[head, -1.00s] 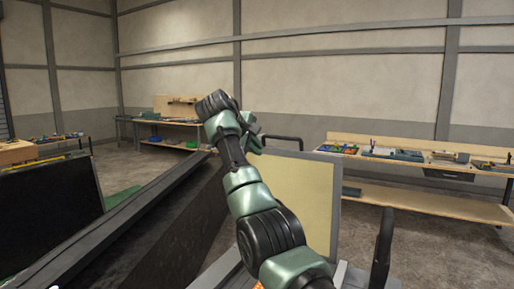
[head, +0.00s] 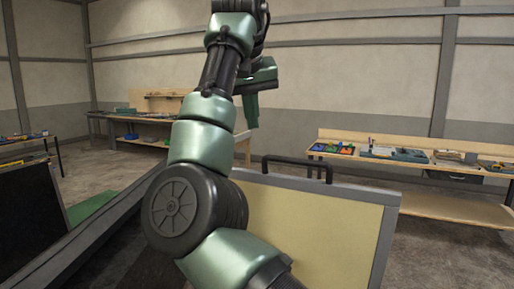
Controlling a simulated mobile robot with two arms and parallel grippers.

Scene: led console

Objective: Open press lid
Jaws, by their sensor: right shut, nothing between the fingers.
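The press lid is a pale yellow panel (head: 318,240) in a grey frame, standing raised and tilted at the lower middle of the head view. A black bar handle (head: 297,160) sits on its top edge. My right arm passes in front of the panel's left part. My right gripper (head: 252,122) is green, shut and empty. In the picture it lies above and left of the handle, apart from it. The arm hides part of the lid and whatever is beneath. My left gripper is not in view.
A dark sloping panel edge (head: 85,240) runs along the lower left, beside a black panel (head: 30,215). Workbenches with tools stand at the back left (head: 150,117) and right (head: 400,140). The floor between them is open.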

